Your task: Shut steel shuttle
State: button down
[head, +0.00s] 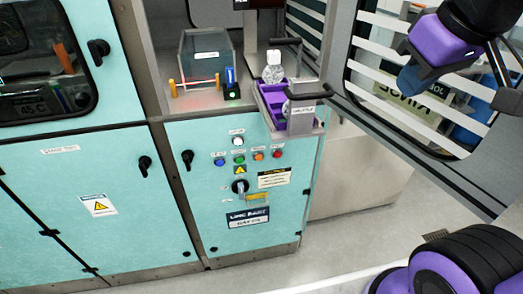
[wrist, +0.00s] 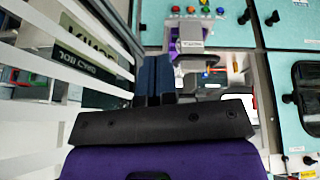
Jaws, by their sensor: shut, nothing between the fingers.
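The steel shuttle (head: 303,119) sticks out from the worktop opening in the head view, with a labelled front plate and a black handle (head: 310,96). A purple tray (head: 270,97) sits in it. In the wrist view the shuttle's grey labelled front (wrist: 190,45) shows just right of my fingers. My gripper (head: 412,84) is at the upper right of the head view, apart from the shuttle and to its right. Its two blue fingers (wrist: 154,60) are together and empty in the wrist view.
A striped window panel (head: 410,60) stands close on the right. Buttons and a rotary switch (head: 240,187) are below.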

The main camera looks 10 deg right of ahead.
aim_at(302, 95)
jog(key=l+u, duration=0.15)
jog(key=u, duration=0.35)
jog(key=k+l+u, duration=0.1)
jog(key=u, duration=0.4)
jog(key=k+z, duration=0.15)
jog(key=k, duration=0.15)
jog(key=k+z, duration=0.2)
jog(key=z, duration=0.2)
jog(key=k+z, duration=0.25)
jog(key=z, duration=0.2)
jog(key=k+l+z, duration=0.15)
jog(key=z, duration=0.25)
jog(key=i+j, duration=0.15)
jog(key=i, duration=0.3)
jog(key=i+j, duration=0.2)
jog(key=i, duration=0.25)
